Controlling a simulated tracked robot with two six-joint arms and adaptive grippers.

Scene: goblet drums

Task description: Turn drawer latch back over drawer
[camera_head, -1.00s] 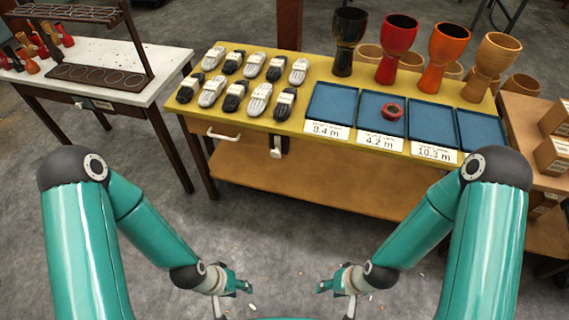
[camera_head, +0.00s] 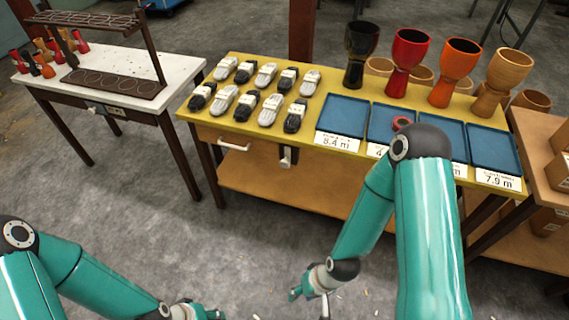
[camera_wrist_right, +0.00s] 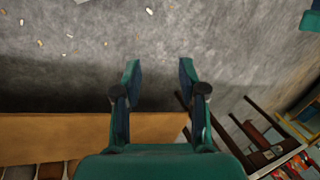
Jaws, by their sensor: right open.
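The yellow table's drawer (camera_head: 212,139), with a white handle (camera_head: 234,146), appears shut. A small pale latch (camera_head: 287,157) hangs upright at the drawer's right side, apart from both grippers. My right gripper (camera_head: 308,295) is low over the floor, in front of the yellow table. In the right wrist view its fingers (camera_wrist_right: 160,77) are spread and empty, with bare floor between them. My left gripper (camera_head: 205,312) is at the bottom edge, partly cut off, and its jaws are not clear.
The yellow table (camera_head: 320,160) carries shakers, blue trays (camera_head: 347,113) and several goblet drums (camera_head: 407,62). A white table (camera_head: 185,75) with a rack stands left and has its own small pale fitting (camera_head: 97,108). The floor between is clear apart from small scraps.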

